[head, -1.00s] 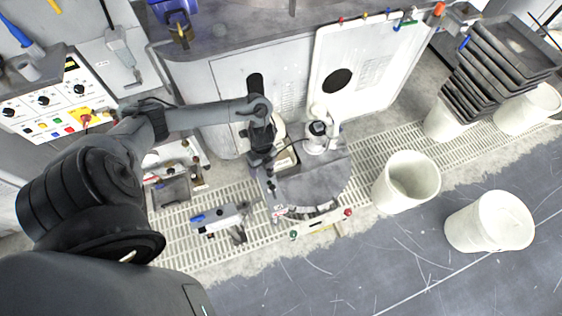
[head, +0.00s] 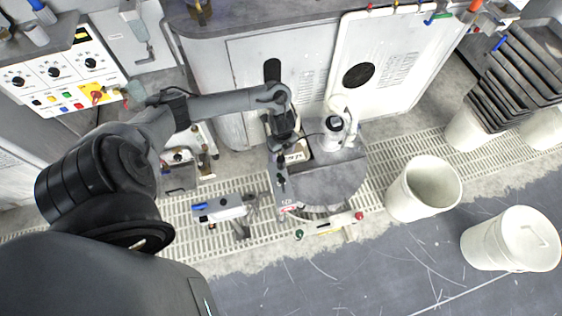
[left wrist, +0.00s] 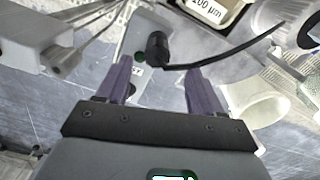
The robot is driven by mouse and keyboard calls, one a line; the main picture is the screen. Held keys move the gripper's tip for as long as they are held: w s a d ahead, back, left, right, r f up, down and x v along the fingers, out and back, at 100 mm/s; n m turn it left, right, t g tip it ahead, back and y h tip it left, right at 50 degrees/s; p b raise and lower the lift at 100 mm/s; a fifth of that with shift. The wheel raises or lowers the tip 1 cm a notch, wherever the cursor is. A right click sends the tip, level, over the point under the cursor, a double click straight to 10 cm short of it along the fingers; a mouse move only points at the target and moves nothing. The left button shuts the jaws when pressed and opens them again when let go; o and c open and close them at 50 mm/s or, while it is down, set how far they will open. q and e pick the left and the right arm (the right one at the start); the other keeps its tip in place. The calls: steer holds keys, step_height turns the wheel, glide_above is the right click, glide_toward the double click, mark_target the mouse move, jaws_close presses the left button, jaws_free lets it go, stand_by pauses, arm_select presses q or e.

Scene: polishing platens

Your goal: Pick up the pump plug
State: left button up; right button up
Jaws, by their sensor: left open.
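The pump plug (left wrist: 157,48) is a black plug with a black cable running off to the right in the left wrist view. It rests at a grey, strip-like part of the bench unit (left wrist: 130,45). My left gripper (left wrist: 157,68) has two purple fingers spread apart with nothing between them. The plug lies just beyond the fingertips, near the middle of the gap. In the head view my left gripper (head: 283,138) hangs over the left part of the grey round-topped polishing unit (head: 325,185); I cannot make out the plug there. My right gripper is not in view.
A white and grey pump-like canister (head: 336,132) stands on the unit, right of the gripper. White buckets (head: 424,190) stand to the right, with a stack of dark trays (head: 515,75) behind. A small grey device (head: 222,208) sits left on the grating.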

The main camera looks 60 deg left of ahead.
mark_target(281, 159)
arm_select(q)
steer(key=f, duration=0.1)
steer(key=f+b, duration=0.1)
steer(key=f, duration=0.1)
steer(key=f+b, duration=0.1)
steer(key=shift+s+f, duration=0.25)
steer(key=shift+f, duration=0.15)
steer(key=shift+c, duration=0.3)
steer(key=c, duration=1.1)
steer(key=shift+r, duration=0.1)
